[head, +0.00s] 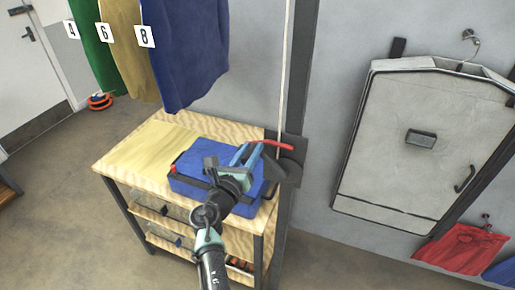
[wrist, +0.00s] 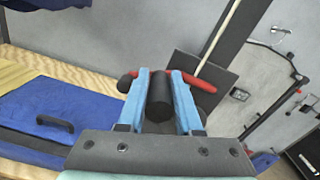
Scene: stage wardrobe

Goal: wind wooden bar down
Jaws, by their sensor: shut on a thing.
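A red crank arm (head: 277,145) sits on a dark plate (head: 292,158) on the post beside the workbench. It also shows in the wrist view (wrist: 200,86), behind a black cylindrical grip (wrist: 160,98). My gripper (head: 253,152) reaches over the blue case to the crank. In the wrist view its two blue fingers (wrist: 161,74) are shut on the black grip, one on each side. A pale rope (head: 287,70) runs up from the plate and out of the picture. The wooden bar is not visible; garments (head: 190,55) hang from above the top edge.
A wooden workbench (head: 140,150) with lower shelves stands under my arm. A blue case (head: 195,165) lies on it, close below my gripper. A grey garment bag (head: 420,140) hangs on the right wall, with red shorts (head: 462,246) below.

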